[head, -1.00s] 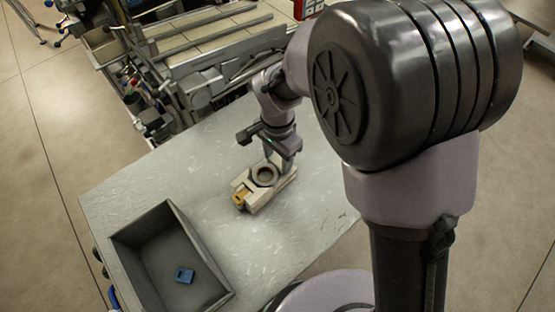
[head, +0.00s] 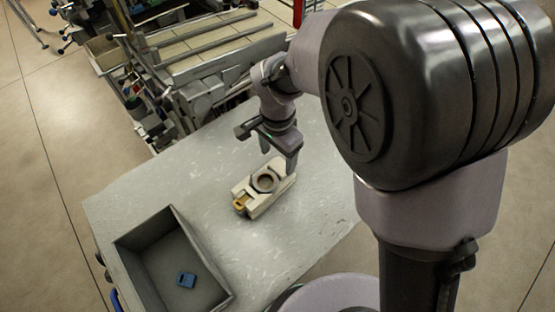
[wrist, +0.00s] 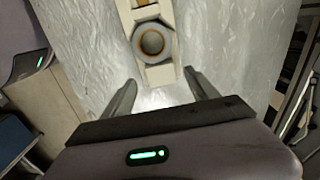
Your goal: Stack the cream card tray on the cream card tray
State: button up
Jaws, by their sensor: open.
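A cream card tray (head: 254,208) lies on the grey table, with a dark-rimmed ring (head: 265,182) in its middle and an orange-brown piece (head: 240,203) at its near left end. The tray also shows at the top of the wrist view (wrist: 160,74), with the ring (wrist: 152,42). The cream body looks thick; I cannot tell whether it is two trays, one on the other. No separate second tray shows. My gripper (wrist: 159,78) is open and empty, its fingers apart near the tray's end.
A grey open box (head: 205,262) stands on the table (head: 135,205) at the lower left, with a blue piece (head: 186,279) inside. Bare table lies around the tray. A metal machine frame (head: 205,95) stands behind the table's far edge.

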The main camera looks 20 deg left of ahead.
jog(key=w+d+r+t+y+p, duration=0.1)
jog(key=d+r, duration=0.3)
jog(key=r, duration=0.3)
jog(key=d+r+p, duration=0.1)
jog(key=d+r, duration=0.3)
jog(key=r, duration=0.4)
jog(key=s+d+r+t+y, duration=0.1)
jog(key=s+d+r, duration=0.15)
jog(key=d, duration=0.35)
jog(key=s+d+r+t, duration=0.2)
jog(key=d+r, duration=0.2)
jog(key=d, duration=0.3)
jog(key=s+d+f+t+b, duration=0.1)
jog(key=s+d+f+b, duration=0.1)
jog(key=s, duration=0.4)
jog(key=d+b, duration=0.1)
jog(key=d, duration=0.1)
jog(key=shift+d+t, duration=0.35)
jog(key=shift+t, duration=0.05)
jog(key=shift+f, duration=0.1)
